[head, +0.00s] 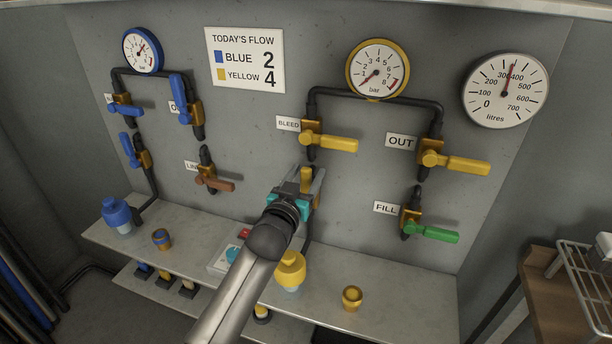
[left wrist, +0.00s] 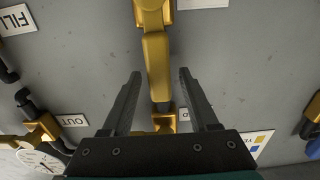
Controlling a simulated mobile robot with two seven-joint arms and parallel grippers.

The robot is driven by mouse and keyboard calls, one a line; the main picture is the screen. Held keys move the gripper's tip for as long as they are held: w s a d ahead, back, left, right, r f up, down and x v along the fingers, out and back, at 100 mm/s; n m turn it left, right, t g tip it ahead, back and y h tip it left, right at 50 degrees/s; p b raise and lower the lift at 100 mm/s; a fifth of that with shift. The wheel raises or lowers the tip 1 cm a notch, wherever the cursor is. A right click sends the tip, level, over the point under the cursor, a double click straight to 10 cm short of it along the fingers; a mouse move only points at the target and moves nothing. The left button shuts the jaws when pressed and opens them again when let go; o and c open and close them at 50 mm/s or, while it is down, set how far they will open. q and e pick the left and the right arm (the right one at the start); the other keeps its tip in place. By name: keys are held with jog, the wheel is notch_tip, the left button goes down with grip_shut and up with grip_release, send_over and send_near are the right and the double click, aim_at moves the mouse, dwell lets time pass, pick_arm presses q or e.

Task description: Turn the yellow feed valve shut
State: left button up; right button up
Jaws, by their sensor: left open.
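The yellow feed valve's handle (head: 306,178) stands upright below the BLEED valve, partly hidden by my left gripper in the head view. In the left wrist view this yellow handle (left wrist: 156,65) runs lengthwise between the fingers, with its gold body (left wrist: 153,18) at the top edge. My left gripper (head: 301,182) is open in front of the valve. Its dark fingers (left wrist: 158,84) lie one on each side of the handle, with a visible gap to each. The wrist view cannot show well how deep the handle sits between them. My right gripper is not in view.
The yellow BLEED handle (head: 337,143) sticks out right just above my gripper. The yellow OUT handle (head: 464,164) and green FILL handle (head: 436,234) are farther right. A yellow bottle (head: 290,268) and a gold cup (head: 352,297) stand on the shelf (head: 400,290) below.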

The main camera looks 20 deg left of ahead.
pick_arm(q)
grip_shut()
dwell(0.3)
dwell(1.1)
